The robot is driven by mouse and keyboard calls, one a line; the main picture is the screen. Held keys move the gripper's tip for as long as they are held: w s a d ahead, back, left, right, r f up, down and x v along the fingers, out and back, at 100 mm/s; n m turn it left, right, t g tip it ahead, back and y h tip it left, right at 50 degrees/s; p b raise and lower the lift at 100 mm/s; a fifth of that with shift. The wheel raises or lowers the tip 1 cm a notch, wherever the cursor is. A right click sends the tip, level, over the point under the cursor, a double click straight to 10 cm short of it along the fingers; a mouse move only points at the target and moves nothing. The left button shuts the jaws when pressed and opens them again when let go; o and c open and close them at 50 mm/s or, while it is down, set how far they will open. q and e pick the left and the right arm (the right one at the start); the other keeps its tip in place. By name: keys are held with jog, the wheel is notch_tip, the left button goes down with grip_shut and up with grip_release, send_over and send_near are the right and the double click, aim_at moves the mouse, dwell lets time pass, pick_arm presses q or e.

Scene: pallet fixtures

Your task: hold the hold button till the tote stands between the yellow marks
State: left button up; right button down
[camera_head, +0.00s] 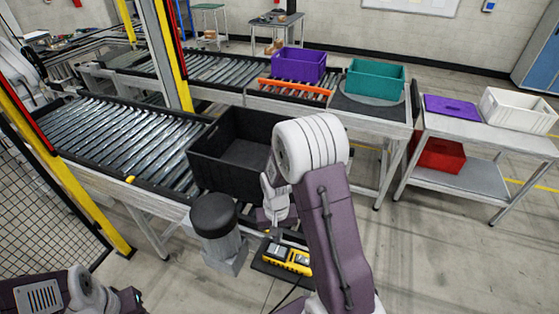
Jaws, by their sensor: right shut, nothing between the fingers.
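The black tote (205,172), open and empty, stands at the right part of the near roller conveyor (120,140). One yellow mark (130,179) shows on the conveyor's front rail, left of the tote. I cannot make out a second mark clearly; my right arm covers part of that area. A yellow and black control box (287,258) sits on a dark plate in front of the conveyor. My right gripper (276,236) is shut and empty, pointing down at the box's left part. Whether it touches the hold button I cannot tell. My left gripper is out of view.
A dark round-topped cylinder (213,215) stands left of the control box. Behind are a purple tote (298,66) and a teal tote (375,80). A side table (490,140) at right carries a purple lid and a white bin. Yellow posts and mesh fence stand left.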

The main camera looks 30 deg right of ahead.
aim_at(277, 250)
jog(key=shift+f+b, duration=2.4)
jog(key=shift+f, duration=0.75)
jog(key=shift+r, duration=0.1)
dwell(1.1)
notch_tip(277, 250, up, 7)
jog(key=p, duration=0.7)
jog(key=shift+r, duration=0.15)
jog(key=shift+f, duration=0.2)
jog(key=shift+f+b, duration=0.1)
jog(key=shift+b, duration=0.2)
jog(key=w+f+b, duration=0.1)
jog(key=b, duration=0.2)
jog(key=a+f+t+b, duration=0.1)
jog(key=b, duration=0.1)
jog(key=shift+w+a+n+b, duration=0.15)
jog(key=shift+w+n+b, duration=0.15)
jog(key=shift+w+b, duration=0.1)
jog(key=a+b, duration=0.1)
jog(key=b, duration=0.1)
jog(key=s+f+b, duration=0.1)
jog(key=b, duration=0.1)
jog(key=shift+s+a+n+t, duration=0.2)
jog(key=shift+a+n+t, duration=0.1)
jog(key=shift+a+t, duration=0.1)
jog(key=s+a+n+b, duration=0.1)
jog(key=s+n+b, duration=0.1)
jog(key=s, duration=0.6)
jog(key=shift+s+a+f+n+g, duration=0.15)
jog(key=shift+s+a+n+g, duration=0.15)
jog(key=shift+s+a, duration=0.1)
